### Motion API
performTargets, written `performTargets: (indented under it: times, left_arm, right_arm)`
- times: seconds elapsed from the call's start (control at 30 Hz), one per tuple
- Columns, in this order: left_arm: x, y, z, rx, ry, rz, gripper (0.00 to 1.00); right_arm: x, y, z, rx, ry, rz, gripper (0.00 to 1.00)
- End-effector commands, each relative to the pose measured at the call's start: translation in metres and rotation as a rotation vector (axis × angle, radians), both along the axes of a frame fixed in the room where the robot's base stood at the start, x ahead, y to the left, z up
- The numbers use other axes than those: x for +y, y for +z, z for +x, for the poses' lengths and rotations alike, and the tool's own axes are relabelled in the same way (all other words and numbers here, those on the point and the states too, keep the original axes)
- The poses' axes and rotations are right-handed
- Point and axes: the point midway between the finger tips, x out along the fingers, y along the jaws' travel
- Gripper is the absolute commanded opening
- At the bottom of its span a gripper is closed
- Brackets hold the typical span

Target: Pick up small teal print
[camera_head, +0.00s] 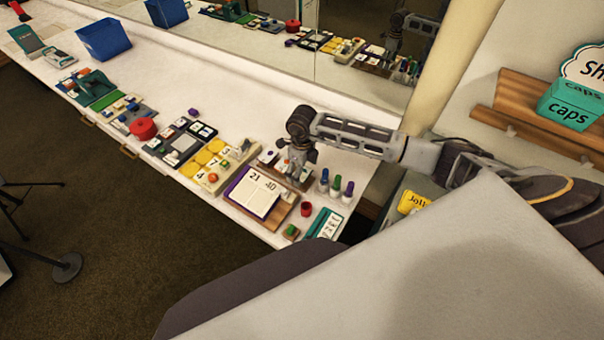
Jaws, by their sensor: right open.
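A small teal-edged card with dark print (327,223) lies at the near right end of the white counter; it is the closest match I see for the small teal print. My right gripper (290,175) points down over the counter, beyond and to the left of this card and apart from it. It is open, and I see nothing held in it. It hides part of a small tray of items (266,156) beneath it. My left gripper is not in view.
A mirror (365,40) runs behind. The white counter (200,85) has free room along its back.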

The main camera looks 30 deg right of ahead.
Motion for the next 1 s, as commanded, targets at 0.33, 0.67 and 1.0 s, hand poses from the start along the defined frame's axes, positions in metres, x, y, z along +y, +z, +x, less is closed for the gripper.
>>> performTargets:
  times: [0.33, 0.67, 1.0]
  left_arm:
    - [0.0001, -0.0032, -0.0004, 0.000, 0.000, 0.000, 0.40]
    - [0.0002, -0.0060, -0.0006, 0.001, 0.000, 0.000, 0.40]
    - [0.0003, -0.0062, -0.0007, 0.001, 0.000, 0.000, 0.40]
  right_arm:
    - [0.0000, -0.0024, 0.0001, 0.000, 0.000, 0.000, 0.89]
    - [0.0000, -0.0047, 0.0000, 0.000, 0.000, 0.000, 0.89]
    - [0.0000, -0.0048, 0.0000, 0.000, 0.000, 0.000, 0.89]
